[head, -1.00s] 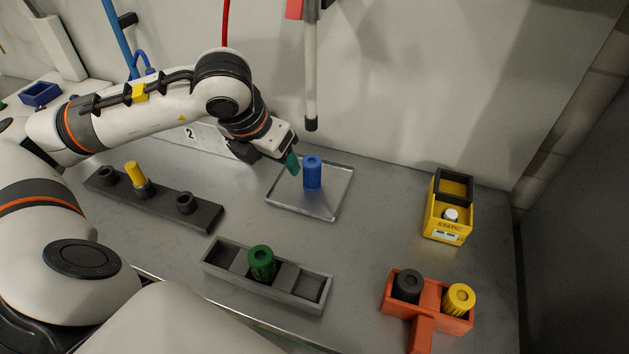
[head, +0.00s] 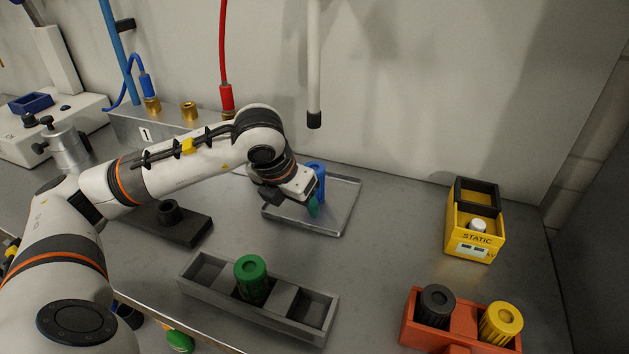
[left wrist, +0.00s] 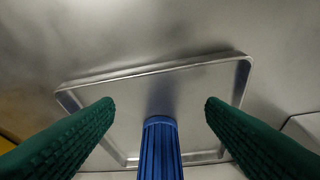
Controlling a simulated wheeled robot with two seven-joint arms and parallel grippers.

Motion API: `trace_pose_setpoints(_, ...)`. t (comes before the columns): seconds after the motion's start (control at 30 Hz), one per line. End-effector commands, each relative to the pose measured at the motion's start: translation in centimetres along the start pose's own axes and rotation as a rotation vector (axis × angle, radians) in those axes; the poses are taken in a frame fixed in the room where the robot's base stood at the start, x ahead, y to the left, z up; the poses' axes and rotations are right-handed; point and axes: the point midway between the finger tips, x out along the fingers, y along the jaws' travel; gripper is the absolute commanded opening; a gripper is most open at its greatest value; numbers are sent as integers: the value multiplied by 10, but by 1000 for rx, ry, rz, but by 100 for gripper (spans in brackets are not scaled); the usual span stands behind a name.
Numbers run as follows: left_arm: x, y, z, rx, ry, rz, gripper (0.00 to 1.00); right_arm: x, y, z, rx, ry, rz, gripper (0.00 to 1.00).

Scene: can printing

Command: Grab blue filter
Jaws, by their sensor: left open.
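The blue filter (head: 317,178) is a ribbed blue cylinder standing upright on the shallow metal tray (head: 345,207) at the back of the table. In the head view it is partly hidden behind my left gripper (head: 311,204). In the left wrist view the blue filter (left wrist: 160,150) stands at the bottom middle, between the two green fingers of my left gripper (left wrist: 160,125). The fingers are open, with a gap on each side of the filter. My right gripper is not in view.
A grey holder (head: 195,297) with a green filter (head: 251,279) stands in front of the tray. An orange caddy (head: 461,327) holds a black and a yellow filter at front right. A yellow STATIC box (head: 476,240) stands right. Clear table lies between.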

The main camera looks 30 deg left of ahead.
Motion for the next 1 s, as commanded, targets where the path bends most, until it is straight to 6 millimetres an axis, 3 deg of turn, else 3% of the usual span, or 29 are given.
trace_pose_setpoints(0.27,9,0,-23,-1,0,0,65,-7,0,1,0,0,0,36)
trace_pose_setpoints(0.57,25,0,-66,-1,-1,1,65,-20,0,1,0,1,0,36)
trace_pose_setpoints(0.7,37,0,-63,1,-1,-1,65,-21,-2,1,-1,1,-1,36)
trace_pose_setpoints(0.9,39,0,-63,0,0,-1,65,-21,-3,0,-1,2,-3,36)
trace_pose_setpoints(1.0,39,0,-63,0,0,-1,52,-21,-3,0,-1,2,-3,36)
